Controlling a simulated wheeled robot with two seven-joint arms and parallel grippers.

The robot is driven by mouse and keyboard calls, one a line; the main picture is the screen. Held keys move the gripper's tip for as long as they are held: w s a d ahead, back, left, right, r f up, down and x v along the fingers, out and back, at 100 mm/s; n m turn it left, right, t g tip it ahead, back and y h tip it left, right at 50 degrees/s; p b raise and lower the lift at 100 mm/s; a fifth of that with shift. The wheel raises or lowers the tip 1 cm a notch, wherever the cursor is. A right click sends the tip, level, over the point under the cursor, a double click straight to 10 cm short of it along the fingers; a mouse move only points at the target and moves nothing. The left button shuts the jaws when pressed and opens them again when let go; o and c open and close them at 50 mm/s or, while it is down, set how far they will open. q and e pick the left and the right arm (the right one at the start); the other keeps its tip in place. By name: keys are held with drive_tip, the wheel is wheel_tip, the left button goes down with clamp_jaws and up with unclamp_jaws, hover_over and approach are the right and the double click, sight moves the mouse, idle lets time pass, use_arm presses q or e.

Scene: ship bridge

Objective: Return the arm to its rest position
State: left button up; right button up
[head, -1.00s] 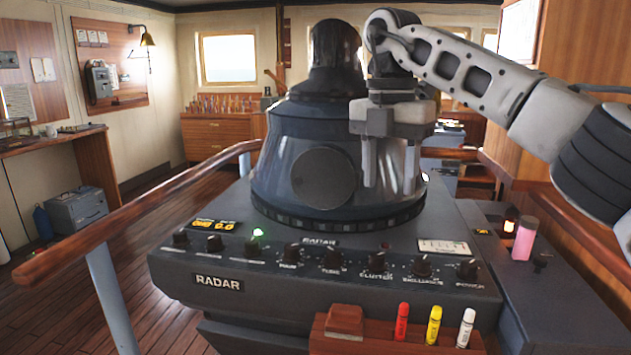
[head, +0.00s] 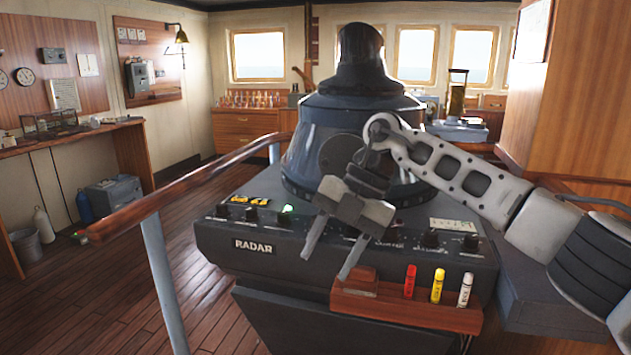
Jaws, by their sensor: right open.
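My right arm (head: 465,178) comes in from the right in the head view. Its gripper (head: 328,262) is open and empty, with the two fingers apart and pointing down and to the left. It is in front of the dark radar console (head: 218,238) and hides part of its knob row. The lower fingertip overlaps the left end of the wooden pen holder (head: 400,308) in the picture; I cannot tell whether they touch. My left gripper is not in view.
The pen holder carries a red marker (head: 410,282), a yellow marker (head: 437,287) and a white marker (head: 465,290). A wooden handrail (head: 190,190) runs along the console's left. The plank floor (head: 130,300) at left is clear near the rail.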

drive_tip(key=s+a+f+g+y, duration=0.1)
drive_tip(key=s+a+f+y, duration=0.1)
drive_tip(key=s+a+y, duration=0.35)
drive_tip(key=s+a+f+g+y, duration=0.1)
drive_tip(key=s+a+f+y, duration=0.2)
drive_tip(key=a+y, duration=0.4)
drive_tip(key=d+f+m+t+h, duration=0.4)
drive_tip(key=d+f+m+t, duration=0.25)
drive_tip(key=m+t, duration=0.5)
drive_tip(key=d+f+m+t+h, duration=0.3)
drive_tip(key=d+f+m+t, duration=0.35)
drive_tip(key=m+t, duration=0.5)
drive_tip(key=s+d+f+m+g+h, duration=0.6)
drive_tip(key=s+d+f, duration=0.5)
drive_tip(key=s+f, duration=0.3)
drive_tip(key=shift+s+d+f+g+h, duration=0.2)
drive_tip(key=shift+s+d+g+h, duration=0.35)
drive_tip(key=shift+g, duration=0.55)
drive_tip(key=shift+w+a, duration=0.1)
drive_tip(key=shift+a, duration=0.15)
